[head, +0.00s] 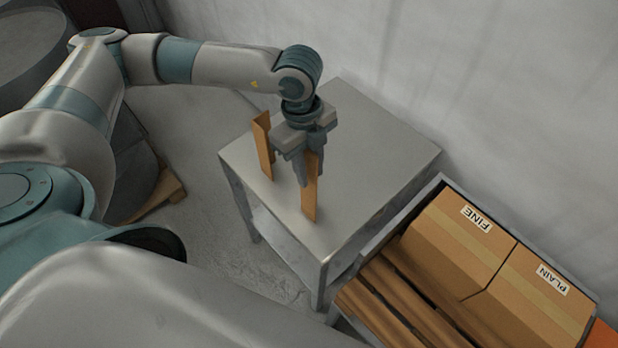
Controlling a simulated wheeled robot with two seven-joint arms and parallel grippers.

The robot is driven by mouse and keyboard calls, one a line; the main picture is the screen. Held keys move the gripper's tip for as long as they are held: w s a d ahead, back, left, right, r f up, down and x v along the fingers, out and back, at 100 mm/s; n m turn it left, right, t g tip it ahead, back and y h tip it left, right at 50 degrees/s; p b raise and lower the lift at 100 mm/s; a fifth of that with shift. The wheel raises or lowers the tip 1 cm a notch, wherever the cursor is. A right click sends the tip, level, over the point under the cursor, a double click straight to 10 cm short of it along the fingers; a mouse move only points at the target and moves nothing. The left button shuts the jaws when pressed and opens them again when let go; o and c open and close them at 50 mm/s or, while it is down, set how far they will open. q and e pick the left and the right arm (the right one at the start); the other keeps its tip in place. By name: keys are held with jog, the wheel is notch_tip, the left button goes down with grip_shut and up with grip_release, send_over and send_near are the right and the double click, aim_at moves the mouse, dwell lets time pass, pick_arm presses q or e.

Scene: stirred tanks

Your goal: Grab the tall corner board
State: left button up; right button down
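Two orange-brown corner boards stand upright on a grey metal table (375,150). One corner board (263,147) is at the table's left edge, clear of the gripper. The other (310,200) is nearer the front corner, its upper part hidden by my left gripper (311,178). That gripper points down over this second board, with one finger on each side of it. I cannot tell whether the fingers press on it. With its top hidden, I cannot tell which board is taller. My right gripper is out of view.
At the lower right, a rack holds cardboard boxes labelled FINE (462,240) and PLAIN (535,293), with several brown lengths (400,305) beside them. A pale wall rises behind the table. The table's back and right parts are bare. A wooden pallet (160,195) shows at left.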

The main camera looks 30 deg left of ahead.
pick_arm(q)
jog(key=shift+f, duration=0.35)
jog(key=shift+c, duration=0.6)
grip_shut()
jog(key=shift+r, duration=0.15)
